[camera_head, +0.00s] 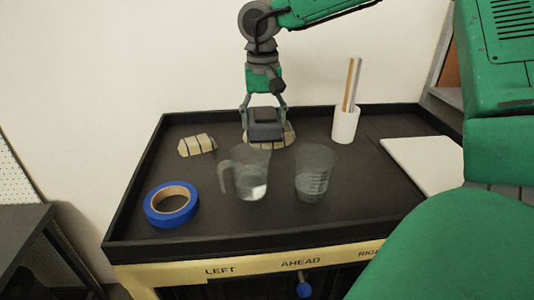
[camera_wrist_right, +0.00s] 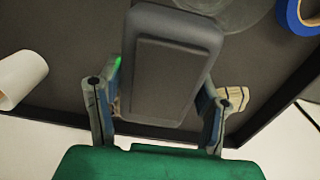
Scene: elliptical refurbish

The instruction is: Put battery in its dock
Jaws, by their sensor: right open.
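A dark grey block, seemingly the battery (camera_head: 265,128), is at the back middle of the black tray-topped cart. My right gripper (camera_head: 264,116) reaches down over it, with one finger on either side. The right wrist view shows the battery (camera_wrist_right: 163,72) large between the spread fingers (camera_wrist_right: 158,100). The gripper is open; contact with the battery cannot be told. A beige, dark-striped piece (camera_head: 288,137) shows around the battery's base, and whether it is the dock I cannot tell. My left gripper is not in view.
A similar beige striped piece (camera_head: 197,145) lies to the left. A clear jug (camera_head: 247,175) and clear beaker (camera_head: 313,175) stand in front. Blue tape (camera_head: 171,205) is front left; a white cup (camera_head: 345,125) with sticks and a white board (camera_head: 425,163) are right. The cart has raised edges.

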